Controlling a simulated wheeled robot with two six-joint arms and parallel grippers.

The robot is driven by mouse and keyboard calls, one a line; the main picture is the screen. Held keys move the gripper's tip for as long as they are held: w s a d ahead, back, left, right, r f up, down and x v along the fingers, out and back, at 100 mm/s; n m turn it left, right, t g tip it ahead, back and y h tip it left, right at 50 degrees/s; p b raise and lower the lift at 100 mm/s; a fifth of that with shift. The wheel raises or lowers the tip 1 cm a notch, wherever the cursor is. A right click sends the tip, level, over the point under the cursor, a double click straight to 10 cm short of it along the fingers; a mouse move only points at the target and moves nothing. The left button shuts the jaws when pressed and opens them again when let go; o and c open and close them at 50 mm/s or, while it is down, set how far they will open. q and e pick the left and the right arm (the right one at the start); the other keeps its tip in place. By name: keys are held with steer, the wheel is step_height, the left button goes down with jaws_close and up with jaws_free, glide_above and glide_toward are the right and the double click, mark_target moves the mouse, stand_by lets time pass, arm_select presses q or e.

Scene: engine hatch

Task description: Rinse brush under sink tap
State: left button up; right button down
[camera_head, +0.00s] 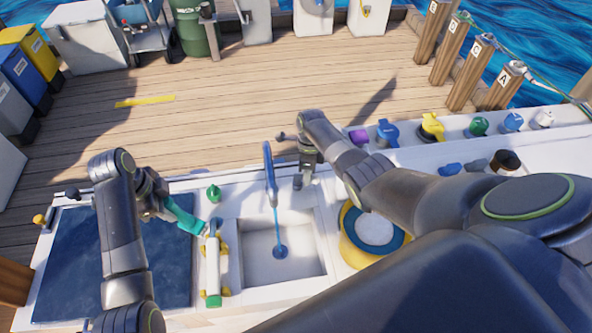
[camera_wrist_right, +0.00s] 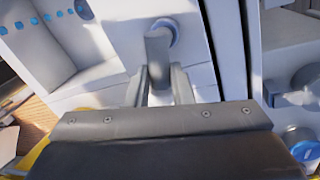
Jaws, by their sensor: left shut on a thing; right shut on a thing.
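The sink (camera_head: 255,268) is a white basin in the counter, with a blue tap (camera_head: 268,165) at its back edge. A thin blue stream (camera_head: 278,225) falls from the tap to the drain. My left gripper (camera_head: 160,207) is shut on the teal handle of the brush (camera_head: 184,217), left of the basin and outside the stream. The brush's head end is hard to make out. My right gripper (camera_head: 304,172) is behind the basin, right of the tap. In the right wrist view it (camera_wrist_right: 160,88) is shut on a grey lever (camera_wrist_right: 158,60) on a white fixture.
A dark blue mat (camera_head: 70,250) lies further left. A yellow-rimmed round container (camera_head: 350,245) is right of the basin. Coloured knobs (camera_head: 432,127) line the back right.

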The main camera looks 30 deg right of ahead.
steer(key=c, duration=1.3)
jaws_free()
steer(key=r, duration=0.4)
steer(key=w+d+r, duration=0.1)
steer(key=r, duration=0.3)
steer(key=w+r, duration=0.1)
steer(key=r, duration=0.2)
steer(key=shift+d+r, duration=0.2)
steer(key=shift+r, duration=0.2)
